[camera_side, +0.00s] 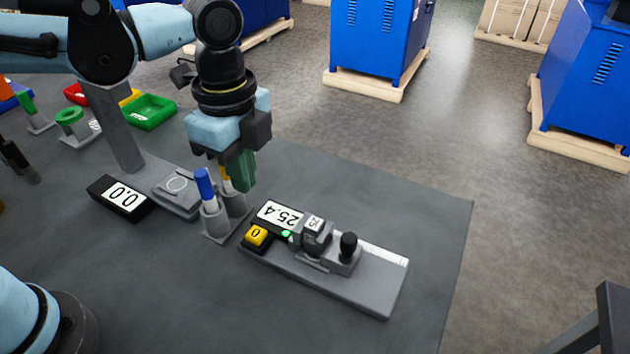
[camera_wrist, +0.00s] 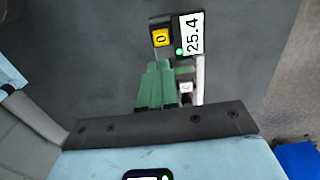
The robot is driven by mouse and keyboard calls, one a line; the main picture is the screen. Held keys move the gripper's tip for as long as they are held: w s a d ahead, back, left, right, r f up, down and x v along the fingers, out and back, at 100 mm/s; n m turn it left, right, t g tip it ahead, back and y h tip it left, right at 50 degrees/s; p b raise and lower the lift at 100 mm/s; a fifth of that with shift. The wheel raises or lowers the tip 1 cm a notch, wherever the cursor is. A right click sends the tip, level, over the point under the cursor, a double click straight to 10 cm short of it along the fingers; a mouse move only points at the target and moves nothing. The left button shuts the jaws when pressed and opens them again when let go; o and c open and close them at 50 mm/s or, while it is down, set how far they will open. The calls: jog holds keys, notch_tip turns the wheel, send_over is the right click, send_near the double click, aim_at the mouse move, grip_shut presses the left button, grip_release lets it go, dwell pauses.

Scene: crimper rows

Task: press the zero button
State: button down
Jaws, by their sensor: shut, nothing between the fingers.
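The zero button (camera_side: 257,236) is a yellow square key marked 0 on a black base, at the left end of a grey gauge fixture (camera_side: 375,290). Beside it is a display (camera_side: 279,215) reading 25.4, with a green light. My gripper (camera_side: 243,186) has green fingers pointing down. It is shut and empty, above the table and behind the button in the side view. In the wrist view the button (camera_wrist: 161,38) lies just beyond the fingertips (camera_wrist: 158,66), with the display (camera_wrist: 192,34) to its right. The fingers hide part of the fixture there.
A grey holder (camera_side: 218,225) with a blue-capped marker (camera_side: 204,184) and a yellow item stands close to my gripper and left of the button. A black display (camera_side: 119,197) reading 0.0 and a grey scale (camera_side: 178,192) sit farther left.

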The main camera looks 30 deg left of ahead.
aim_at(255, 233)
notch_tip(255, 233, down, 10)
jog(key=shift+f, duration=0.1)
dwell(0.4)
jog(key=shift+f, duration=1)
jog(key=shift+r, duration=0.1)
notch_tip(255, 233, up, 14)
dwell(0.5)
